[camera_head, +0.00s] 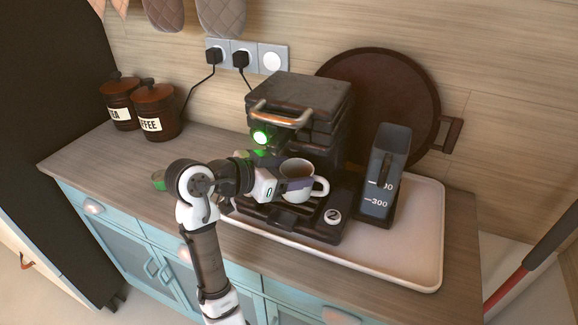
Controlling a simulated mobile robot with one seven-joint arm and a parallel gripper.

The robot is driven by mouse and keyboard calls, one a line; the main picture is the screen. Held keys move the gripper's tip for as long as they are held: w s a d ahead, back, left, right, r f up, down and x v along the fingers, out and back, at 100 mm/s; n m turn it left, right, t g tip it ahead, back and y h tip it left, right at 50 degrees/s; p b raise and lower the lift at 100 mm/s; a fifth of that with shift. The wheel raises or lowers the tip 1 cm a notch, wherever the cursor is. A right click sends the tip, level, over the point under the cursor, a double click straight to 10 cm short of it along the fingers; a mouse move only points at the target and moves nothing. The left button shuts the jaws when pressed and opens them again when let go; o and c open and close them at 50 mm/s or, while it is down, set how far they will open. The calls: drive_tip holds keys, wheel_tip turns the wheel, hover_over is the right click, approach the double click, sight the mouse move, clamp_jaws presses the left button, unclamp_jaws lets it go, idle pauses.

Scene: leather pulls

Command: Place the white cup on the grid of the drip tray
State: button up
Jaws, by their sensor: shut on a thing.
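The white cup (298,172) is upright at the front of the dark coffee machine (302,100), with its handle pointing right. It stands over the drip tray (285,217), whose dark slatted grid shows below and left of it. I cannot tell whether the cup's base touches the grid. My gripper (284,186) reaches in from the left and is shut on the cup at its left and front side. One finger lies across the cup's front wall; the other finger is hidden.
A grey measuring jug (385,175) stands right of the machine on a pale tray (420,240). A round knob marked 2 (333,216) is right of the cup. Tea and coffee jars (154,108) stand at the back left.

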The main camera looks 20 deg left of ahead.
drive_tip(key=shift+f+b, duration=0.2)
drive_tip(key=shift+b, duration=0.1)
drive_tip(key=o, duration=1.2)
drive_tip(key=shift+s, duration=0.1)
drive_tip(key=shift+r, duration=0.1)
drive_tip(key=shift+r+p, duration=0.3)
drive_tip(key=shift+p, duration=0.05)
drive_tip(key=b+v, duration=0.2)
drive_tip(key=v, duration=1)
drive_tip(key=shift+b, duration=0.35)
drive_tip(key=shift+f, duration=0.1)
